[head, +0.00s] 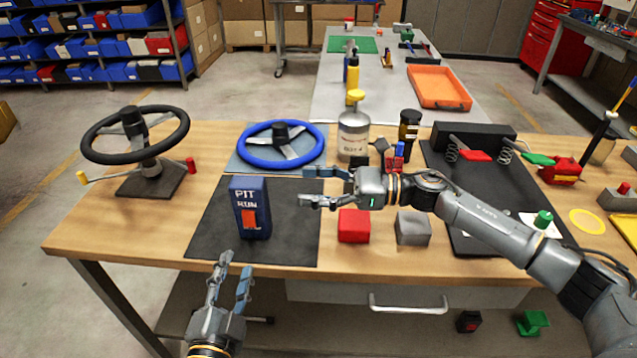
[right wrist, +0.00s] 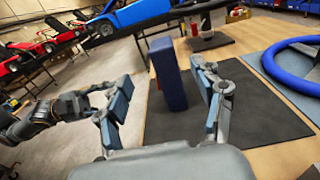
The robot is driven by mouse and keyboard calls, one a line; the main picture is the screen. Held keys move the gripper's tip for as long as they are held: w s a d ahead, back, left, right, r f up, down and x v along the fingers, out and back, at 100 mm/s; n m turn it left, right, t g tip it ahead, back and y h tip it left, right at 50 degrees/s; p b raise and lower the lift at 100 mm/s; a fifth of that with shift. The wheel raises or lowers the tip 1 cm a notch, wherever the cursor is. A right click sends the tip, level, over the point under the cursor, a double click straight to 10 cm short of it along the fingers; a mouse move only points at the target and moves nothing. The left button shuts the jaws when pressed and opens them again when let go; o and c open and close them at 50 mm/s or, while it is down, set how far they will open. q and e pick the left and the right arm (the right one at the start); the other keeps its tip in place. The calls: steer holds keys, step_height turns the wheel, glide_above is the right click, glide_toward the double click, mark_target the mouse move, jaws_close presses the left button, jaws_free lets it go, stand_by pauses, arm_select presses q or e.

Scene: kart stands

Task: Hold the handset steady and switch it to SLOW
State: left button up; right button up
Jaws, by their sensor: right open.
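The handset is a dark blue upright block (head: 250,190) on a dark mat on the wooden table. Its front reads PIT and RUN, with an orange switch (head: 249,219) low on that face; a SLOW label is not readable. My right gripper (head: 304,186) is open and empty, to the right of the handset and apart from it. In the right wrist view the handset (right wrist: 168,75) stands ahead between the spread fingers (right wrist: 160,95). My left gripper (head: 234,265) is open and empty in front of the table's front edge, below the handset, fingers pointing up towards it.
A blue steering wheel (head: 243,143) lies behind the handset. A black wheel on a stand (head: 152,140) is at the left. A red block (head: 353,226) and a grey block (head: 412,228) sit right of the mat (head: 205,225), below my right arm. A canister (head: 354,138) stands behind.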

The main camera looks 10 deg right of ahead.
mark_target(230, 182)
steer(key=x, duration=1.3)
